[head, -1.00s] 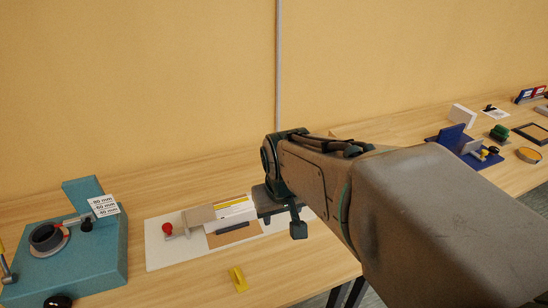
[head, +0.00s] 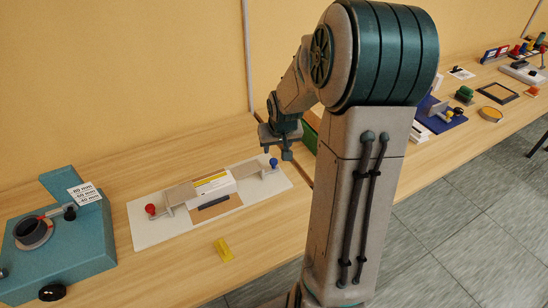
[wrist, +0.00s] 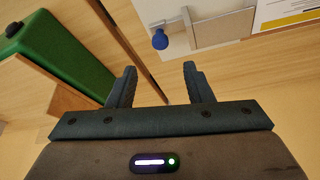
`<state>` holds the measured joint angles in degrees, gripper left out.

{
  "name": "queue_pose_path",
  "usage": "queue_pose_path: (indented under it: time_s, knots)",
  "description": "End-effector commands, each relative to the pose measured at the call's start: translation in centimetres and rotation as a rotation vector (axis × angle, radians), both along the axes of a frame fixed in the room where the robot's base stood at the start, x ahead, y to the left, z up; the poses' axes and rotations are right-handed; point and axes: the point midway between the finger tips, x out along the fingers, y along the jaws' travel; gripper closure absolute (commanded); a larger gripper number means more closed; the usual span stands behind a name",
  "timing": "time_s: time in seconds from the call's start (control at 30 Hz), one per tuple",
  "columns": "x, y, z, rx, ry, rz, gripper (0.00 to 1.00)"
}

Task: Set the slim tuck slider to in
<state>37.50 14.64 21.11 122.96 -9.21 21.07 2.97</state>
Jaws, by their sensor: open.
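A white board (head: 145,238) lies on the table in the head view. It carries a slider with a red knob (head: 151,209) at its left and one with a blue knob (head: 273,162) at its right. Grey-beige flat plates run from both towards a white labelled block (head: 212,183) in the middle. I cannot tell which slider is the slim tuck one. My gripper (head: 279,155) is open and empty, above the table near the board's far right end. In the wrist view, the blue knob (wrist: 160,39) shows beyond the spread fingertips (wrist: 160,68), apart from them.
A teal machine (head: 65,240) stands at the left. A yellow piece (head: 223,249) lies in front of the board. A green block (wrist: 65,60) stands beside my gripper in the wrist view. Right of my arm, a blue fixture (head: 440,118) and several small items occupy another table.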

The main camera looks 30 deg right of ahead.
Motion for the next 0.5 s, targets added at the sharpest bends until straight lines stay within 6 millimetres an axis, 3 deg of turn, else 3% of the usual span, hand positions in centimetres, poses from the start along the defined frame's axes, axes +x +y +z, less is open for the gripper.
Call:
queue_pose_path:
  time_s: [0.2,0.5]
  knots:
    - [1.4,-0.2,-3.9,0.002,0.006,0.003,0.54]
    - [3.1,-0.6,-7.6,0.001,0.002,0.001,0.54]
